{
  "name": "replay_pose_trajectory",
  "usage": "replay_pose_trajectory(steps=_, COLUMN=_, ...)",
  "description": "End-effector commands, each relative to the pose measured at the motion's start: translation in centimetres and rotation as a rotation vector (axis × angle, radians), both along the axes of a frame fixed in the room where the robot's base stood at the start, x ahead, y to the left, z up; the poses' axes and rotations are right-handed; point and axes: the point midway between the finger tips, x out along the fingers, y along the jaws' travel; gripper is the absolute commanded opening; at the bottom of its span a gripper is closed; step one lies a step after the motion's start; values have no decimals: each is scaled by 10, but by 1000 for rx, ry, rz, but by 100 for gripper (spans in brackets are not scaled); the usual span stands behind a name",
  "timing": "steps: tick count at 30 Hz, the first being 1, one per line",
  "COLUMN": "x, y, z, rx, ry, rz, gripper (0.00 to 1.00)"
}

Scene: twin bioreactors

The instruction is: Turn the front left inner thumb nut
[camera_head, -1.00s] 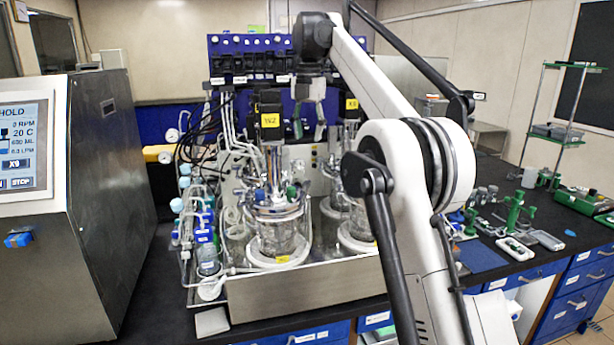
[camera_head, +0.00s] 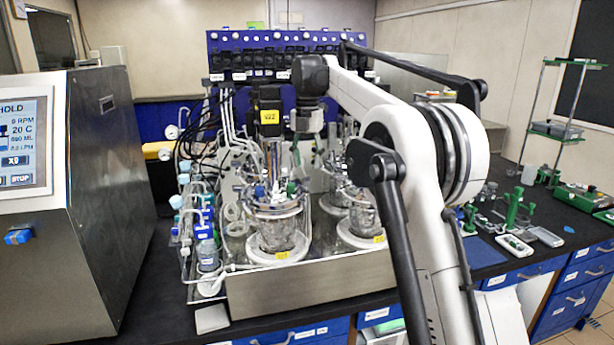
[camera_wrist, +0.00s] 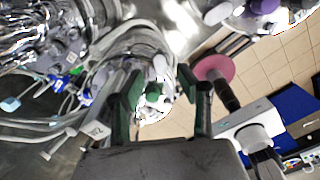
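The front left glass vessel (camera_head: 277,232), with its metal head plate, stands in the tray-like base in the head view. Small green (camera_head: 292,187) and blue (camera_head: 260,191) fittings show on its top. The thumb nut itself is too small to single out. My gripper (camera_head: 310,165) points down above and slightly right of this vessel's top. In the wrist view my gripper (camera_wrist: 160,82) is open, its two green-padded fingers apart. A green-topped part (camera_wrist: 153,93) shows beyond, between the fingertips. I see no contact, and nothing is held.
Other vessels (camera_head: 365,213) stand just right, partly behind my arm. Tubing and blue-capped bottles (camera_head: 205,240) crowd the left. A steel cabinet with a screen (camera_head: 100,200) stands far left.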

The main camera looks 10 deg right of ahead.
Motion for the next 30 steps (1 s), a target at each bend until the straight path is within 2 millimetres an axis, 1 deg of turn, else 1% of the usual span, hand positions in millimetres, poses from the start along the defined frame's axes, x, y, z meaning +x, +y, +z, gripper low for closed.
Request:
replay_pose_trajectory(steps=1, x=0, y=0, z=-8, rx=0, ry=0, rz=0, gripper=35)
replay_pose_trajectory(steps=6, x=0, y=0, z=-30, rx=0, ry=0, rz=0, gripper=35)
replay_pose_trajectory(steps=10, x=0, y=0, z=-41, rx=0, ry=0, rz=0, gripper=35)
replay_pose_trajectory(steps=15, x=0, y=0, z=-47, rx=0, ry=0, rz=0, gripper=35)
replay_pose_trajectory(steps=22, x=0, y=0, z=-48, rx=0, ry=0, rz=0, gripper=35)
replay_pose_trajectory(steps=23, x=0, y=0, z=-48, rx=0, ry=0, rz=0, gripper=32)
replay_pose_trajectory(steps=30, x=0, y=0, z=-48, rx=0, ry=0, rz=0, gripper=0)
